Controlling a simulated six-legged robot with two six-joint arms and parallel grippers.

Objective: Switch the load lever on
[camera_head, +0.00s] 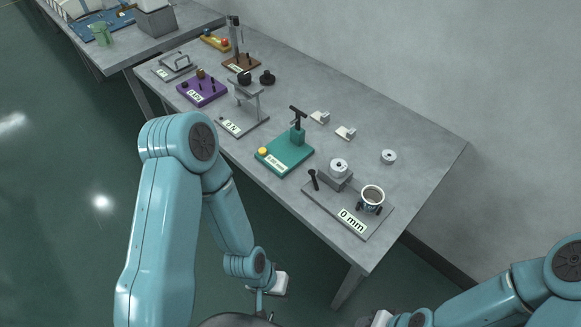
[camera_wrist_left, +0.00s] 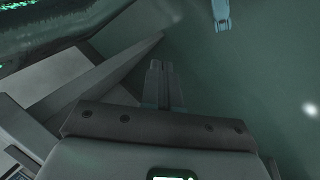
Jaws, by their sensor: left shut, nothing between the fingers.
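A black upright lever (camera_head: 313,180) stands at the left of the grey plate (camera_head: 327,203) marked "0 mm". A black T-shaped handle (camera_head: 298,113) tops the post on the teal base (camera_head: 286,155). No readable label tells which of these is the load lever. My left gripper (camera_head: 262,304) is low in front of the table, well apart from both. In the left wrist view its fingers (camera_wrist_left: 163,84) are together and empty above the green floor. My right arm enters at the lower right; its fingers are outside the picture.
A cup with dark contents (camera_head: 372,195) sits on the grey plate beside a block with a white roller (camera_head: 338,166). A "0 N" stand (camera_head: 247,122), a purple base (camera_head: 203,92) and small white parts (camera_head: 345,132) share the table (camera_head: 420,150). Its back right is mostly clear.

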